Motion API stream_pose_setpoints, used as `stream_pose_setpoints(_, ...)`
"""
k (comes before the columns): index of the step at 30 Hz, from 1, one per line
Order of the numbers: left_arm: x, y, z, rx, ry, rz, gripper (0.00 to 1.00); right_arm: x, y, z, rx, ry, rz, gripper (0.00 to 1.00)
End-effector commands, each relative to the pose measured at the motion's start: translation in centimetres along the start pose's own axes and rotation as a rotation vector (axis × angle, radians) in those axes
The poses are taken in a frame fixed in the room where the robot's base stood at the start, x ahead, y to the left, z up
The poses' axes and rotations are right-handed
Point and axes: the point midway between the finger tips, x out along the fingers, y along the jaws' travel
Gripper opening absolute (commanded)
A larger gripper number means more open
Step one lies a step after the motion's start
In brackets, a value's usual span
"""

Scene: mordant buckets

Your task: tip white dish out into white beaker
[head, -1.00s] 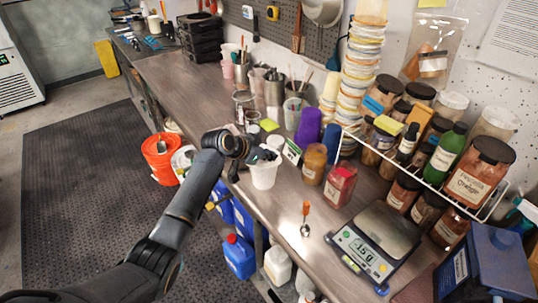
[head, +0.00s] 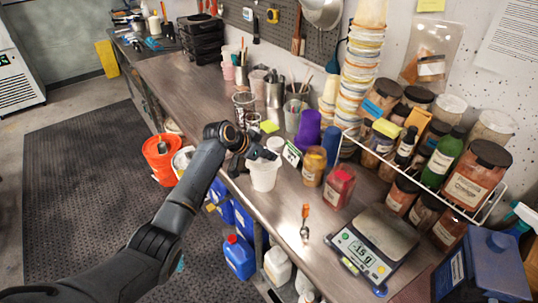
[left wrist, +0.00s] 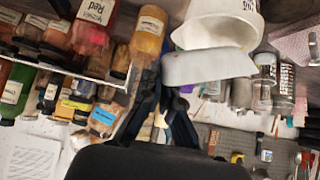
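The white beaker (head: 264,176) stands upright near the front edge of the bench. My left gripper (head: 265,153) is just above its rim. It is shut on the white dish (head: 275,145), which shows as a small pale patch in the head view. In the left wrist view the fingers (left wrist: 162,78) meet the near end of the dish (left wrist: 208,67). The dish appears tilted and overlaps the mouth of the beaker (left wrist: 218,28). The inside of the dish and the bottom of the beaker are hidden. My right gripper is not in view.
Orange and red jars (head: 339,187) stand right of the beaker, with a small label card (head: 292,154) close behind it. A scale (head: 372,246) with a lit display and a spoon (head: 305,222) lie nearer. Cups with tools (head: 295,108) stand farther back.

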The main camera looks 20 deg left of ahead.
Motion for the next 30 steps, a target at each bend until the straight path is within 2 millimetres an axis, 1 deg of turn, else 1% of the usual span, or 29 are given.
stream_pose_setpoints(11,-0.03,-0.04,-0.06,-0.001,-0.001,0.0,0.0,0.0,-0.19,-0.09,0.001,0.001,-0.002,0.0)
stream_pose_setpoints(19,-0.18,-0.52,-0.85,-0.058,-0.069,0.056,0.0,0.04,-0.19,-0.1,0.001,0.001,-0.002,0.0)
stream_pose_setpoints(30,-0.17,-0.49,-0.78,-0.066,-0.08,0.064,0.0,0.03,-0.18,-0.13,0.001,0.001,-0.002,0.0)
